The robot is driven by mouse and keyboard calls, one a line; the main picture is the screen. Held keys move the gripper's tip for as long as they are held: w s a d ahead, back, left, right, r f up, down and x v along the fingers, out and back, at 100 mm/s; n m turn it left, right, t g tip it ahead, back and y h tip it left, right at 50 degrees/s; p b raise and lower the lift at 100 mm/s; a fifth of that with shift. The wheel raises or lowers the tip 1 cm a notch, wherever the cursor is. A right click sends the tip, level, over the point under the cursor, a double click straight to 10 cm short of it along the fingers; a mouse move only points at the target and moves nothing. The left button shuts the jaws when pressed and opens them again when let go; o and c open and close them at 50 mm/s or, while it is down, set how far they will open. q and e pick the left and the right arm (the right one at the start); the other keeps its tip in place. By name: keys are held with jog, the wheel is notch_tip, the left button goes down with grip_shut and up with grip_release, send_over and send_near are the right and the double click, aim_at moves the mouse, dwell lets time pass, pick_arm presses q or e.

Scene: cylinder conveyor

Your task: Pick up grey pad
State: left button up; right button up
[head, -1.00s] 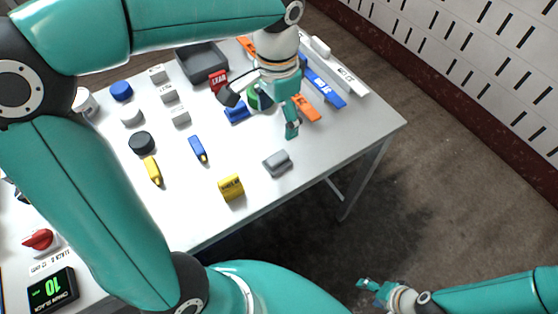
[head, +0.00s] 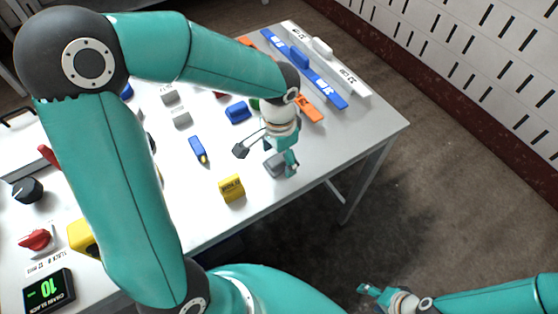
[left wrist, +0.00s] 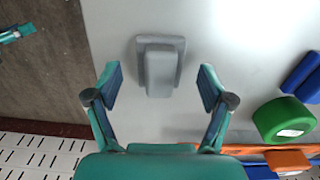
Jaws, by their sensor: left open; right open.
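The grey pad (head: 273,165) is a small block with a raised middle, lying on the white table near its front right edge. In the head view my left gripper (head: 282,165) is right over it and partly hides it. In the left wrist view the grey pad (left wrist: 160,65) lies ahead of and between the two open fingers of my left gripper (left wrist: 160,88), with clear gaps on both sides. My right gripper (head: 375,291) is open and empty, low over the floor off the table.
A yellow block (head: 231,188) and a blue piece (head: 198,150) lie left of the pad. A green cylinder (left wrist: 284,120) and orange piece (left wrist: 287,160) are near the gripper in the wrist view. The table's front edge (head: 290,195) is close.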

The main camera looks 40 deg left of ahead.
aim_at(279, 158)
pick_arm(q)
jog(key=shift+f, duration=0.45)
jog(key=c, duration=1.1)
jog(key=shift+r, duration=0.15)
jog(key=shift+c, duration=0.2)
notch_tip(279, 158, up, 20)
jog(key=p, duration=0.2)
